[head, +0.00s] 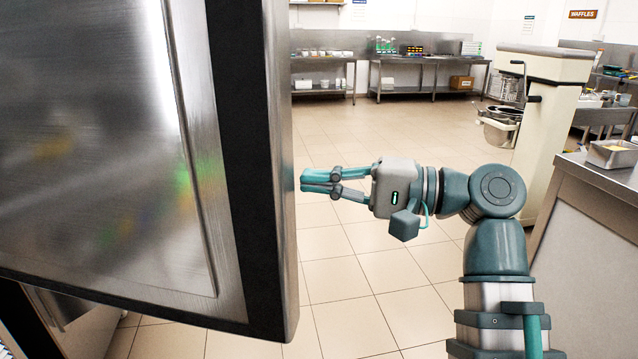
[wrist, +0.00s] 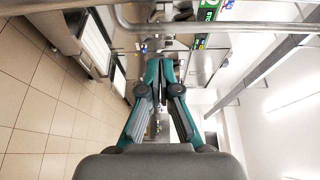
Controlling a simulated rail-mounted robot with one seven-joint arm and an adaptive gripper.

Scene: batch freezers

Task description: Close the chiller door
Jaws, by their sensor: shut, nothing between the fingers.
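The chiller door (head: 110,130) stands open and fills the left of the head view. Its steel inner panel and dark border (head: 250,180) face me, with a metal outer edge (head: 283,180) on the right. My gripper (head: 304,182) is just right of that edge, pointing left toward it, with its fingers together and empty. I cannot tell whether the fingertips touch the door. The shut fingers also show in the wrist view (wrist: 160,68). The door is hard to make out there. The chiller's opening is not clearly visible.
Tiled floor (head: 375,300) is open behind and below my arm. A cream mixer-like machine (head: 545,110) stands behind right. A steel counter (head: 600,190) with a metal tray (head: 612,153) is close on the right. Steel tables (head: 425,62) line the back wall.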

